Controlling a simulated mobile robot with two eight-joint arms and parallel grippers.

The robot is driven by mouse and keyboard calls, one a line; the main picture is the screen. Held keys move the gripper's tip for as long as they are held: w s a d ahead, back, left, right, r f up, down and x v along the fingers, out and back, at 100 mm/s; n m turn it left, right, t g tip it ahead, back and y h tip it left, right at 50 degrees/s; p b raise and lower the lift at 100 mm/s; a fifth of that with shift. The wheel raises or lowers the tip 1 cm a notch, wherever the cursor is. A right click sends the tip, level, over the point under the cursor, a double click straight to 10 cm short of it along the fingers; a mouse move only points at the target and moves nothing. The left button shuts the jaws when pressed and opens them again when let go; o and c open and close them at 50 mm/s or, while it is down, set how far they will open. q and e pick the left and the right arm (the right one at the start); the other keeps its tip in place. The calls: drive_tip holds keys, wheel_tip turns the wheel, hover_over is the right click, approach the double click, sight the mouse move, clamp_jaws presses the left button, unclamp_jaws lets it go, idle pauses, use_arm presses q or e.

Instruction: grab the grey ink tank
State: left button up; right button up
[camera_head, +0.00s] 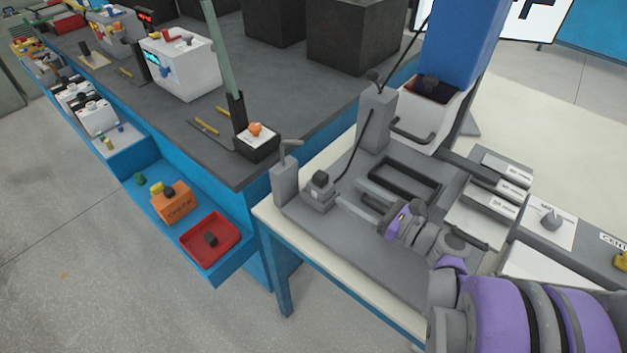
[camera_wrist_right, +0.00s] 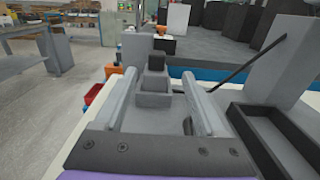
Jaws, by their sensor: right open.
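A small dark grey block (camera_head: 320,178), which may be the grey ink tank, sits in a small grey holder (camera_head: 318,199) near the left side of the grey station on the pale table. My right gripper (camera_head: 352,196) is open and empty, just right of the holder in the head view, fingers pointing toward it. In the right wrist view the dark block (camera_wrist_right: 156,61) and its holder (camera_wrist_right: 153,83) show between the two fingers of the right gripper (camera_wrist_right: 157,76), ahead of the palm. I see no contact. My left gripper is not in view.
A grey post (camera_head: 286,180) stands left of the holder and a taller grey post (camera_head: 377,120) behind it. An empty dark tray (camera_head: 404,174) lies to the right. A blue bench with a red bin (camera_head: 209,240) stands at left.

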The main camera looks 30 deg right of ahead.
sight(326, 181)
drive_tip(key=x, duration=0.3)
drive_tip(key=shift+w+a, duration=0.25)
drive_tip(key=shift+a, duration=0.05)
drive_tip(key=shift+x, duration=3.1)
drive_tip(key=shift+f, duration=0.15)
clamp_jaws()
